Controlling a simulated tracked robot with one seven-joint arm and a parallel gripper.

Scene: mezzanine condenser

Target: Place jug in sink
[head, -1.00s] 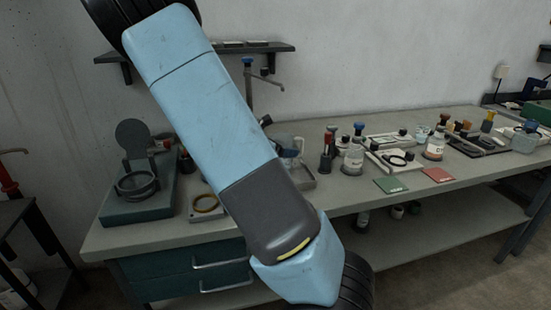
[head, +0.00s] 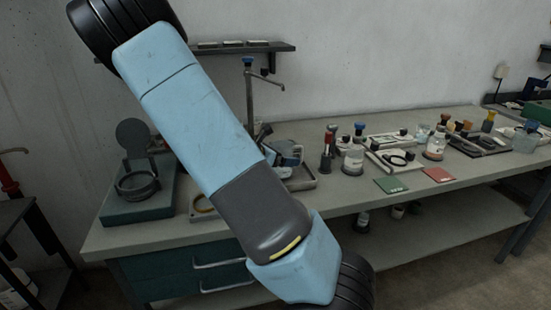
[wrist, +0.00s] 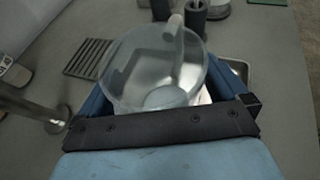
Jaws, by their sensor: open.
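A clear, see-through jug (wrist: 150,72) fills the middle of the wrist view, with its handle towards the far side. My gripper (wrist: 168,88) is open, with one blue finger on each side of the jug. Whether either finger touches the jug is unclear. In the head view a blue part of my gripper (head: 287,152) shows just behind my arm, above a shallow tray (head: 302,181). My arm hides much of the bench there, and the jug is not clear in that view. A tall tap (head: 250,95) stands behind the arm. The sink cannot be made out for certain.
Dark-stoppered bottles (wrist: 194,17) stand beyond the jug. A slotted grille (wrist: 88,57) and a metal post (wrist: 38,114) lie to its left. A stand with a ring (head: 138,185) is at the bench's left end. Green (head: 391,185) and red (head: 438,174) squares lie near the front edge.

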